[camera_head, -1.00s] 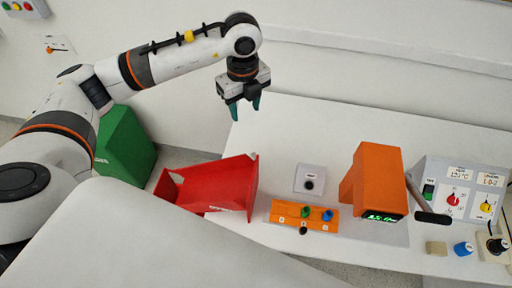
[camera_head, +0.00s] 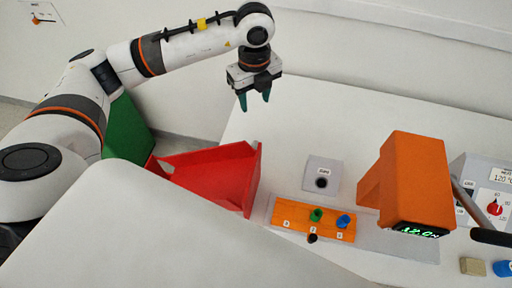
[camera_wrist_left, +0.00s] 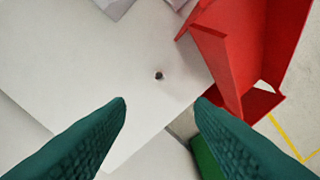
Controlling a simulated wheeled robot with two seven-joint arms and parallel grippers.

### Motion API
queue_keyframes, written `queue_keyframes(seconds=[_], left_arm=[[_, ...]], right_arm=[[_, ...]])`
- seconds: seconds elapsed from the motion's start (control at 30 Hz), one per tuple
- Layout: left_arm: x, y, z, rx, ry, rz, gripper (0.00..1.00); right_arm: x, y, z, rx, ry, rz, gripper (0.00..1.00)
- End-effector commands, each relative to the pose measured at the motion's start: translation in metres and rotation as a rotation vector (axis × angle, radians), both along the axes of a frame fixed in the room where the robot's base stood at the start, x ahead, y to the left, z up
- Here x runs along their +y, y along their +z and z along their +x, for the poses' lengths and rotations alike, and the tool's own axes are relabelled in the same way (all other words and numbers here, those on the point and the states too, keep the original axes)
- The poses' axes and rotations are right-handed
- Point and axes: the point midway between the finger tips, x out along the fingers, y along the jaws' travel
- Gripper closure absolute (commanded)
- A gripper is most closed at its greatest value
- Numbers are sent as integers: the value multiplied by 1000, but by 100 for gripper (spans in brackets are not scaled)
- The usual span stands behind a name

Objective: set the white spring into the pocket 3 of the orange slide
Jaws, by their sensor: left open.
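The orange slide (camera_head: 300,222) lies on the table in the head view, with pockets labelled 3, 2 and 1 from left to right. A green piece stands at pocket 2 and a blue piece at pocket 1; I see no piece at pocket 3. I cannot make out a white spring in either view. A small dark spot (camera_wrist_left: 158,75) shows on the white table in the left wrist view; I cannot tell what it is. My left gripper (camera_head: 256,103) is open and empty, pointing down above the table's far left part, well away from the slide. My right gripper is out of view.
A red bin (camera_head: 215,170) stands left of the slide. A grey block (camera_head: 322,175) with a dark hole is behind the slide. An orange device (camera_head: 415,175) with a display stands at right, beside a control box (camera_head: 475,170). The table's back left is clear.

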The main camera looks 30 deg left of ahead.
Motion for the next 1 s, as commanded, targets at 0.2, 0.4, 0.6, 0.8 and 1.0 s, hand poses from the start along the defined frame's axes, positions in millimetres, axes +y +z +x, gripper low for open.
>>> queue_keyframes(seconds=[0.2, 0.4, 0.6, 0.8, 1.0], left_arm=[[0, -72, 0, 0, 0, 0, 52], [0, -89, 0, 0, 0, 0, 52], [0, -114, -1, 5, 1, 2, 52], [0, -145, -1, 3, 1, 1, 52], [-1, -159, 0, 3, 0, -1, 52]], right_arm=[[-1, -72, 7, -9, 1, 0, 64], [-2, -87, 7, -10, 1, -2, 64], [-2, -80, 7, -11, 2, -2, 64], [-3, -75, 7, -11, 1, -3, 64], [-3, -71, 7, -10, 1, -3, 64]])
